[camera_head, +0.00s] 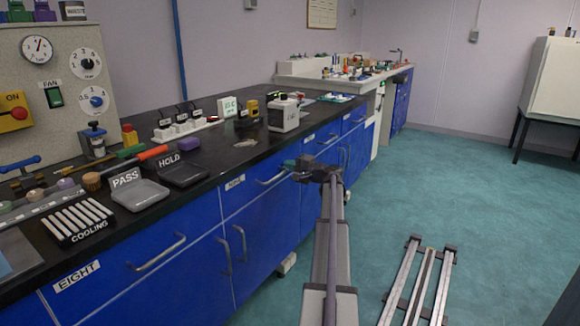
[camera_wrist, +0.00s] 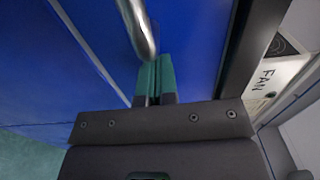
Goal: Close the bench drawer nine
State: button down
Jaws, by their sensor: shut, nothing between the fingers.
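Drawer nine (camera_head: 247,193) is the blue front with the "NINE" label, under the black bench top in the head view. It looks nearly flush with its neighbours; I cannot tell whether a small gap remains. Its bar handle (camera_head: 271,178) is silver. My gripper (camera_head: 290,164) is at the right end of this front, close to the handle. In the wrist view, the shut green fingertips (camera_wrist: 155,74) point at a blue front beside a silver handle (camera_wrist: 138,28). Nothing is held. Whether the tips touch the front or handle is unclear.
Drawer eight (camera_head: 120,285) is at the near left, its handle (camera_head: 158,252) sticking out. The black bench top (camera_head: 215,160) overhangs above, carrying trays (camera_head: 140,194) and instruments. Floor rails (camera_head: 420,285) lie at right. The green floor (camera_head: 470,190) is otherwise mostly clear.

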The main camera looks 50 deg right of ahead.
jog(key=s+d, duration=0.1)
jog(key=s, duration=1.3)
jog(key=shift+d, duration=0.3)
jog(key=w+a+f+n+g+y, duration=0.1)
jog(key=a+f+n+g, duration=0.35)
jog(key=a, duration=0.85)
jog(key=w+a+f+n+g+y, duration=0.1)
jog(key=a+f+g, duration=0.65)
jog(key=a, duration=0.45)
jog(key=s+a+f+n+g+h+p, duration=0.15)
jog(key=a+n, duration=0.25)
jog(key=a, duration=0.9)
jog(key=s+a+f+n+g+h, duration=0.1)
jog(key=a+n+g, duration=0.2)
jog(key=a, duration=1)
jog(key=s+a+f+n+g+h, duration=0.15)
jog(key=a+n, duration=0.25)
jog(key=a, duration=0.9)
notch_tip(320, 180, up, 38)
jog(key=a+p, duration=0.1)
jog(key=p, duration=3.7)
jog(key=shift+w+r, duration=0.2)
